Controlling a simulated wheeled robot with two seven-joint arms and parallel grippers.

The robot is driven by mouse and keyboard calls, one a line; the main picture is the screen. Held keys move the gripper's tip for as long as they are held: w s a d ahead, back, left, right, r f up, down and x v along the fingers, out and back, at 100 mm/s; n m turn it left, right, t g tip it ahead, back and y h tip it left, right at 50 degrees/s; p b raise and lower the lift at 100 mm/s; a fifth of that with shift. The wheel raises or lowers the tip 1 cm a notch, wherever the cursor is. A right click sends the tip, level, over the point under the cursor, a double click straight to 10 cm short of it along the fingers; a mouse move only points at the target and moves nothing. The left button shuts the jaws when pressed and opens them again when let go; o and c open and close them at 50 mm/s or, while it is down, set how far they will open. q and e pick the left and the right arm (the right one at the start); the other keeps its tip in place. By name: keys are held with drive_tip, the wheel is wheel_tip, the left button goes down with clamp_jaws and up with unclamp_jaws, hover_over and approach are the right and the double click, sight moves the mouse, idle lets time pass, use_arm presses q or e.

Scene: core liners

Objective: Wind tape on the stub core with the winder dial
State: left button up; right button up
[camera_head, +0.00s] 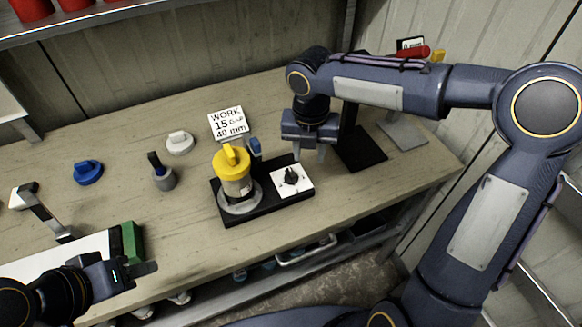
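The winder (262,208) is a black base on the bench with a grey round plate at its left and a white dial panel (303,184) at its right. A black dial knob (291,176) sits on the panel. A tan cylinder (238,187), apparently the stub core, stands upright on the round plate with a yellow cap (230,160) on top. A blue-tipped part (254,147) rises behind it. My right gripper (309,152) points down just behind the dial panel, fingers apart and empty. My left gripper (150,268) is low at left, beside a green block (132,241); its finger gap is unclear.
A sign (228,123) reads "WORK 15 BAR 40 mm". A white knob (179,143), a blue knob (88,172) and a grey cup with a dark handle (162,178) stand left of the winder. A black stand (360,150) is at right.

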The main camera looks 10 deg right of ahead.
sight(291, 172)
drive_tip(key=w+a+f+n, duration=0.1)
drive_tip(key=n, duration=0.1)
drive_tip(key=w+a+n, duration=0.1)
drive_tip(key=w+a+f+n, duration=0.1)
drive_tip(key=w+n, duration=0.1)
drive_tip(key=shift+f+n, duration=0.3)
drive_tip(key=shift+f, duration=0.05)
drive_tip(key=shift+w+f, duration=0.15)
drive_tip(key=shift+f, duration=0.1)
wheel_tip(291, 172, down, 8)
drive_tip(key=shift+r+p, duration=0.25)
drive_tip(key=shift+p, duration=0.1)
clamp_jaws()
